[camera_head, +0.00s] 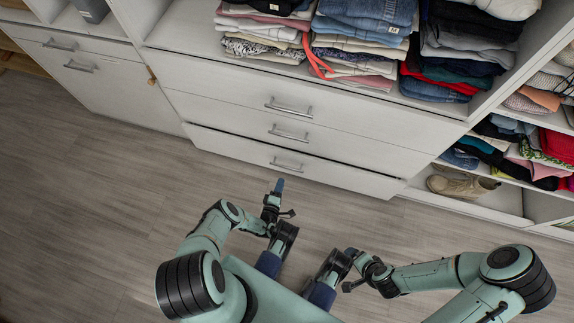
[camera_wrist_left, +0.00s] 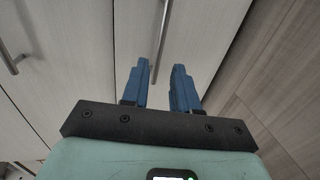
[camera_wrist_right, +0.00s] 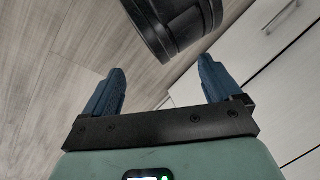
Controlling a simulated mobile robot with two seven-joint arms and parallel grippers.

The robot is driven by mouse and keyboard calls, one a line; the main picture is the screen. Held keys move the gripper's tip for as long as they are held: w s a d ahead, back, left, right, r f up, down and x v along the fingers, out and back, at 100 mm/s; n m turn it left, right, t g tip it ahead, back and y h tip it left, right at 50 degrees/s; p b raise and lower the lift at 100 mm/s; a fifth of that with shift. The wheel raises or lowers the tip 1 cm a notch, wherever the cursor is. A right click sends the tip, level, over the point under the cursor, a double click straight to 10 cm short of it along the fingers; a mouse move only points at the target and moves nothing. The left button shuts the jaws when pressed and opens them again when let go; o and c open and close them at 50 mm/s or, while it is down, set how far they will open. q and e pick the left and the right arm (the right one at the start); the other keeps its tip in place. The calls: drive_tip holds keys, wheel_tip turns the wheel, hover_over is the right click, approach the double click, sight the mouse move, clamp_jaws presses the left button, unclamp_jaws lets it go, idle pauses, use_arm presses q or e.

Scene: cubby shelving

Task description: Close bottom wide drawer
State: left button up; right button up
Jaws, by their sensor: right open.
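The bottom wide drawer (camera_head: 240,150) is the lowest of three stacked white drawers. Its front stands out a little from the drawers above. Its metal bar handle (camera_head: 286,164) is near the middle of the front. My left gripper (camera_head: 278,186) is just in front of that handle, pointing at the drawer. In the left wrist view its blue fingers (camera_wrist_left: 162,82) are apart with nothing between them, and the handle (camera_wrist_left: 161,40) shows beyond them. My right gripper (camera_head: 346,270) is low and away from the drawer; its fingers (camera_wrist_right: 160,82) are wide apart and empty.
The middle drawer (camera_head: 289,134) and top drawer (camera_head: 288,108) look flush. Folded clothes (camera_head: 355,40) fill the shelves above. A shoe (camera_head: 460,184) sits in the low cubby at right. A white cabinet (camera_head: 100,85) stands at left. The wooden floor (camera_head: 90,190) before the drawers is clear.

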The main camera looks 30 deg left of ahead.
use_arm(q)
drive_tip(key=shift+b+x, duration=2.05)
drive_tip(key=shift+x, duration=3.2)
use_arm(e)
wheel_tip(320, 180, down, 6)
drive_tip(key=d, duration=0.2)
drive_tip(key=shift+w+d+m+h, duration=0.3)
drive_tip(key=shift+w+d, duration=0.05)
drive_tip(key=shift+w, duration=0.05)
use_arm(q)
drive_tip(key=shift+c, duration=0.3)
clamp_jaws()
